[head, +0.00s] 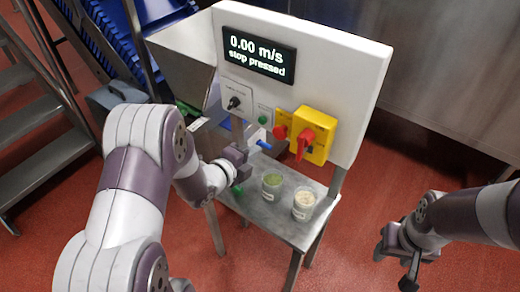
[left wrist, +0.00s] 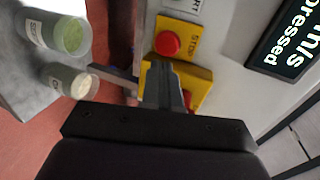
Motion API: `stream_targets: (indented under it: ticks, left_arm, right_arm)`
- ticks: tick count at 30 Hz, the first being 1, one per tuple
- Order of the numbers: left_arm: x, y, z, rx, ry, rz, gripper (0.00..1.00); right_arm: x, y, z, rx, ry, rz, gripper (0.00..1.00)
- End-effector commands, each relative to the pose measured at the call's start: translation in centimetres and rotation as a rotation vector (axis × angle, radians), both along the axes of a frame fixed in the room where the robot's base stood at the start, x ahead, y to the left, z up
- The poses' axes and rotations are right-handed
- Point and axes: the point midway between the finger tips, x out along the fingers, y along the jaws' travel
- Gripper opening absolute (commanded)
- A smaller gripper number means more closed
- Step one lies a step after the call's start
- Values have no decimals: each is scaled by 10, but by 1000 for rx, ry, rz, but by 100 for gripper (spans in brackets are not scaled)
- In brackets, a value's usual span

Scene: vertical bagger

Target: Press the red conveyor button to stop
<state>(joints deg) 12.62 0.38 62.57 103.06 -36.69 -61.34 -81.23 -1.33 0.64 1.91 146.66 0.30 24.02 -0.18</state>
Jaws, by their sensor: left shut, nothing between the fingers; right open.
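The red stop button (head: 280,132) sits on the white control panel (head: 350,75), left of a yellow switch box. In the left wrist view the red button (left wrist: 168,43) shows clearly on a yellow plate marked STOP. The panel display (head: 258,55) reads "0.00 m/s stop pressed". My left gripper (head: 252,147) is shut and empty, just below and left of the button. In the left wrist view its fingers (left wrist: 162,85) point at the panel below the button in the picture, with no contact visible. My right gripper (head: 396,258) is open and empty, off to the right.
A yellow box with a red rotary switch (head: 305,140) adjoins the button. A black knob (head: 235,102) and green button (head: 262,120) are to the left. Cups with green (head: 271,185) and pale (head: 303,204) contents stand on the metal shelf (head: 285,228) below.

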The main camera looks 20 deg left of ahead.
Motion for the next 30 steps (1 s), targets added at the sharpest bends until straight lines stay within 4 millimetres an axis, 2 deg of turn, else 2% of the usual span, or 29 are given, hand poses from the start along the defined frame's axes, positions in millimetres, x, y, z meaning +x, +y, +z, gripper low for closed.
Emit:
stream_targets:
  ticks: [4,9,30]
  left_arm:
    - [-24,10,7,0,1,3,0]
    - [-39,16,12,0,1,2,0]
    - [-42,16,13,0,2,0,0]
  right_arm:
    - [0,0,-3,0,0,0,49]
    - [0,0,-4,0,0,0,49]
    - [0,0,-4,0,0,0,49]
